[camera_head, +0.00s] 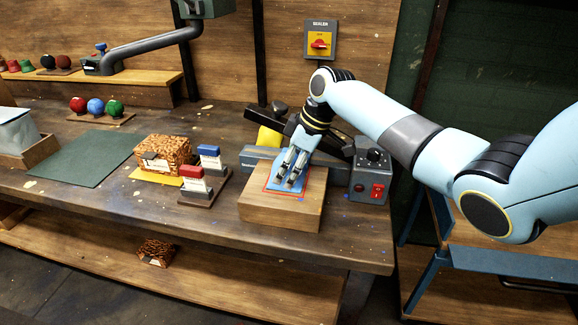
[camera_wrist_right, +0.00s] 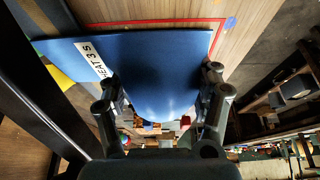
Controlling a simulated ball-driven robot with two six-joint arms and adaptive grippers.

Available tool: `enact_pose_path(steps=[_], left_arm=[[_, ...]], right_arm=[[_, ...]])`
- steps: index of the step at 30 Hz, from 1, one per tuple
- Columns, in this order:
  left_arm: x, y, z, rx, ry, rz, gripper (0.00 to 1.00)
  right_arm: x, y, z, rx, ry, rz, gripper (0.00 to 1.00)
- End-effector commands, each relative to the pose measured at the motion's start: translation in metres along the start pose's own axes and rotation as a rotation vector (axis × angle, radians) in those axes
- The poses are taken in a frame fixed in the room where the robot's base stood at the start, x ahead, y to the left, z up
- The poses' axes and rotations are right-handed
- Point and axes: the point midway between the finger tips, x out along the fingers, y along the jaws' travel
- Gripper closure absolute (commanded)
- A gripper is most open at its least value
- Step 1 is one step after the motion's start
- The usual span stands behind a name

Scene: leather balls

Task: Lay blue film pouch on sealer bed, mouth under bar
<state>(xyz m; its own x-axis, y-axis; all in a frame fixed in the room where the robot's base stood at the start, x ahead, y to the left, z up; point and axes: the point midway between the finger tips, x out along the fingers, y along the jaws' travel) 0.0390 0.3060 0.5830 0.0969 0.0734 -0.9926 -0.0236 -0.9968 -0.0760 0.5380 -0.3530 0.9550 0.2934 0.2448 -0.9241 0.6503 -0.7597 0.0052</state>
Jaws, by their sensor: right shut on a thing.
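The blue film pouch (camera_head: 278,182) is over the wooden block bed (camera_head: 282,214), within or near a red outline. In the right wrist view the blue pouch (camera_wrist_right: 160,60) fills the middle and bears a white printed label (camera_wrist_right: 91,58). My right gripper (camera_head: 289,178) points down at the pouch and is shut on it; its fingers flank the pouch in the wrist view (camera_wrist_right: 162,88). Whether the pouch touches the bed is unclear. The sealer's dark bar (camera_head: 270,122) slants up behind the bed. The pouch's mouth is hidden. My left gripper is out of view.

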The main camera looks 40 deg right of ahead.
Motion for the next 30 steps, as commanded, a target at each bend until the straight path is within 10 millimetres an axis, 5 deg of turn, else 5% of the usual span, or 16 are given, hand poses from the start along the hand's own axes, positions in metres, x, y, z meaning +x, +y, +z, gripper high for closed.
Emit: enact_pose_path(steps=[4, 5, 11, 22, 30], left_arm=[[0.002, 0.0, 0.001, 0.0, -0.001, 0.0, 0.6], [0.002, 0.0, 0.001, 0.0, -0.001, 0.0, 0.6], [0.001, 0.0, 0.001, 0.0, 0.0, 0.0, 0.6], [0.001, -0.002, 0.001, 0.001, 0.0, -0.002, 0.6], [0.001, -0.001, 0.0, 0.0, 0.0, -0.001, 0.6]], right_arm=[[0.003, 0.0, 0.001, 0.0, 0.001, 0.0, 0.79], [0.003, 0.0, 0.001, -0.001, 0.001, 0.001, 0.33], [0.002, 0.0, 0.001, 0.0, 0.001, 0.001, 0.07], [-0.004, 0.001, 0.001, 0.0, 0.001, 0.003, 0.07], [-0.058, 0.001, 0.001, -0.004, 0.0, 0.005, 0.07]])
